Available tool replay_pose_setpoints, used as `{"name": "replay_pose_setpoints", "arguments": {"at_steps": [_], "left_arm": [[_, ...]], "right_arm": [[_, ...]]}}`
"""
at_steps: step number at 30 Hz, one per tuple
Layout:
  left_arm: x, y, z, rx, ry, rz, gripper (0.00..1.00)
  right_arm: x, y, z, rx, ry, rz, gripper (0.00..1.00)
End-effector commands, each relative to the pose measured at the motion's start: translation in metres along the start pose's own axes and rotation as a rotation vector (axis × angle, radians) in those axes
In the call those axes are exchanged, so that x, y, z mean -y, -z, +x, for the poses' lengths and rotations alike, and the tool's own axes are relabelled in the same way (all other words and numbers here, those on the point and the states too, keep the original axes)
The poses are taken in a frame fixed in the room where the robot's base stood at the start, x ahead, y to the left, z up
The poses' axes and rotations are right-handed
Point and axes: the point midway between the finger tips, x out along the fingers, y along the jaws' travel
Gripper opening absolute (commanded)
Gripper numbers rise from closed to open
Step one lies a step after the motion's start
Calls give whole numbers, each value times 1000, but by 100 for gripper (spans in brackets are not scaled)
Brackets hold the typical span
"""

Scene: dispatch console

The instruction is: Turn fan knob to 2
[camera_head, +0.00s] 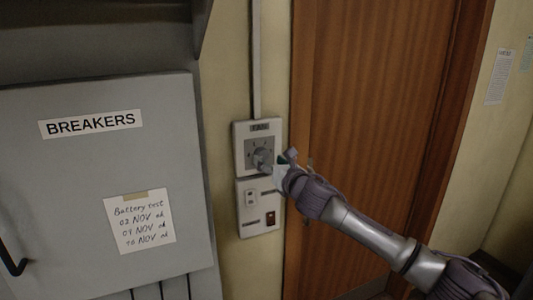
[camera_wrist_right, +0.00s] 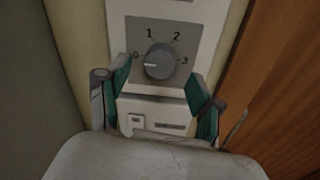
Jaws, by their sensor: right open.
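The fan knob (camera_wrist_right: 160,60) is a round grey dial on a dark square plate marked 0, 1, 2 and 3. Its white pointer line points left, close to the 0. In the head view the knob (camera_head: 262,158) sits on a pale wall panel (camera_head: 240,136), partly hidden by my gripper. My right gripper (camera_head: 284,163) is just right of the knob in that view. In the wrist view my right gripper (camera_wrist_right: 158,74) is open, its green-padded fingers on either side of the knob's lower part, apparently not touching it. My left gripper is not in view.
Below the knob is a second wall plate (camera_head: 257,222) with a socket and a dark switch. A grey breaker cabinet (camera_head: 75,180) stands at the left with a paper note (camera_head: 139,222). A brown wooden door (camera_head: 375,100) is at the right.

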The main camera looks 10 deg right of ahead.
Motion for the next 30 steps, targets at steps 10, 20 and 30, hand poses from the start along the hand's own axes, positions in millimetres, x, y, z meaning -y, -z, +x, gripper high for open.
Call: {"name": "replay_pose_setpoints", "arguments": {"at_steps": [10, 20, 30], "left_arm": [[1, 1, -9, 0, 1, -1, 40], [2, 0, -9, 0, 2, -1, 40], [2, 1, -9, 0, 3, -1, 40]], "right_arm": [[0, 0, 24, 1, 0, 0, 66], [0, 0, 25, 1, 0, 0, 56], [1, 0, 24, 1, 1, 0, 6]]}}
